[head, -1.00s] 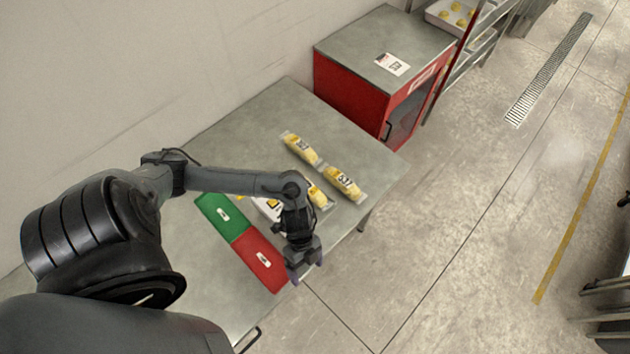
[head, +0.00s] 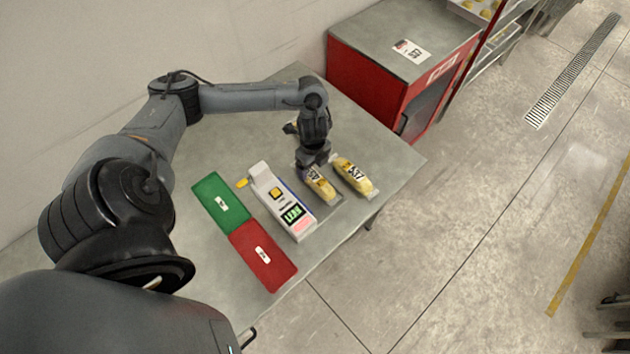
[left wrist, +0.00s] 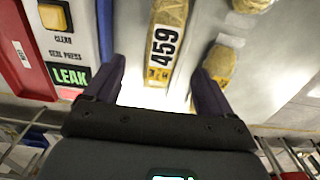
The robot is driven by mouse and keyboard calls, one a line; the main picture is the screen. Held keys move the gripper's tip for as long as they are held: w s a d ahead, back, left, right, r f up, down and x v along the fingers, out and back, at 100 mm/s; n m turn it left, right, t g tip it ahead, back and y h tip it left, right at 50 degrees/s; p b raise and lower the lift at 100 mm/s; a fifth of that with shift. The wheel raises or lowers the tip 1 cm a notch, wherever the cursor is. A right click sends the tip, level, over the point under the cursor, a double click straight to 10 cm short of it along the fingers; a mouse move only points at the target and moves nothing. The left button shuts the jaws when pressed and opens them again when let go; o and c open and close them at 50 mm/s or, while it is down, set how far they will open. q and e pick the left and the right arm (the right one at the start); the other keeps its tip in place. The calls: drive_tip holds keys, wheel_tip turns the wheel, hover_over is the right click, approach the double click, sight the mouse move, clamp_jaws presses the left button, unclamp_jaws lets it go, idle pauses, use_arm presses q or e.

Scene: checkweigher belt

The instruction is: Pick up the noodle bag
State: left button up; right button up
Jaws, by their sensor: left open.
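A clear noodle bag with yellow contents and a 459 label (left wrist: 163,45) lies between the fingers in the left wrist view. In the head view its near part (head: 322,188) shows on the table just below the gripper. My left gripper (head: 311,163) is open above the bags, with its dark fingers (left wrist: 153,95) one on each side of the 459 bag. I cannot tell how high the fingertips are. A second bag (head: 353,176) lies to the right and also shows in the wrist view (left wrist: 219,64).
A white seal tester (head: 282,200) with a green LEAK display (left wrist: 70,75) stands just left of the bags. A green tray (head: 221,203) and a red tray (head: 264,255) lie beyond it. A red cabinet (head: 365,80) stands behind the table. The table's right edge is close.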

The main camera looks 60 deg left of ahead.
sight(315, 176)
use_arm(q)
drive_tip(key=shift+w+d+f, duration=0.1)
drive_tip(key=shift+w+f, duration=0.05)
drive_tip(key=shift+f, duration=1.25)
drive_tip(key=shift+w+d+f, duration=0.1)
drive_tip(key=shift+f, duration=1.3)
drive_tip(key=c, duration=1.4)
drive_tip(key=shift+r, duration=0.1)
drive_tip(key=shift+c, duration=0.2)
drive_tip(key=shift+r, duration=0.1)
